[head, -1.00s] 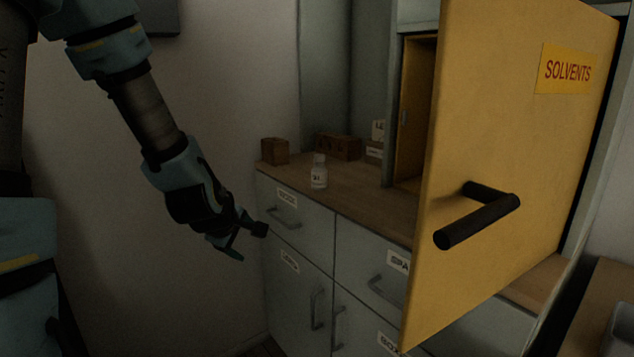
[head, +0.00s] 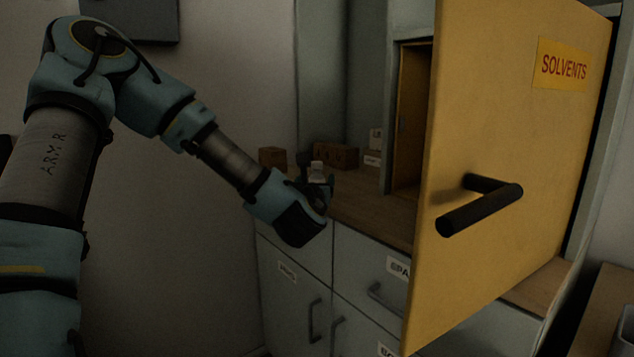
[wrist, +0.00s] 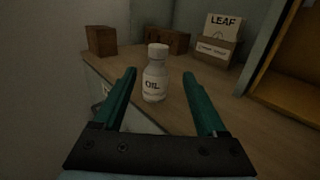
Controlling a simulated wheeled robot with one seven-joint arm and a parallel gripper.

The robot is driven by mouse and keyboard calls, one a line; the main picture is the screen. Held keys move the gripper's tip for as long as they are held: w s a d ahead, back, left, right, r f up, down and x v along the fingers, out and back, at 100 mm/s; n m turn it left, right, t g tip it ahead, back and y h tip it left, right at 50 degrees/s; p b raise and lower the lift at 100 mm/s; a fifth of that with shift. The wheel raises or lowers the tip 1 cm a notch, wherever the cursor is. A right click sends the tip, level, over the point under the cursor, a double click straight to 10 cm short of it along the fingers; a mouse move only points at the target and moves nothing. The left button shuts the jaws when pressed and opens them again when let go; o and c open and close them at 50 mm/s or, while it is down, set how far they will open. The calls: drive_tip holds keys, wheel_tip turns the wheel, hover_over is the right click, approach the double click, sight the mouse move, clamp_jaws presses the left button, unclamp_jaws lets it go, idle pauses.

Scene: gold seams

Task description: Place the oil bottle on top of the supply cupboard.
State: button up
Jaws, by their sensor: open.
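The oil bottle (wrist: 154,80) is small and white with a white cap and an "OIL" label. The top of the supply cupboard is not clearly identifiable.
A yellow door marked "SOLVENTS" (head: 500,130) stands open at the right, with a black handle (head: 480,208). Wooden boxes (head: 335,156) and a "LEAF" card (wrist: 222,27) stand behind on the counter (head: 375,212). Grey drawers (head: 290,250) lie below.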

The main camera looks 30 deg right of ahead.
sight(316, 171)
drive_tip(key=shift+w+d, duration=0.4)
drive_tip(key=shift+w, duration=0.2)
drive_tip(key=x, duration=0.1)
drive_tip(key=p+x, duration=0.1)
drive_tip(key=x, duration=0.2)
drive_tip(key=shift+w+a+r, duration=0.1)
drive_tip(key=shift+w+r, duration=0.1)
drive_tip(key=shift+r, duration=0.15)
drive_tip(key=shift+w+d+f, duration=0.1)
drive_tip(key=shift+w+d, duration=0.15)
drive_tip(key=shift+w, duration=0.2)
clamp_jaws()
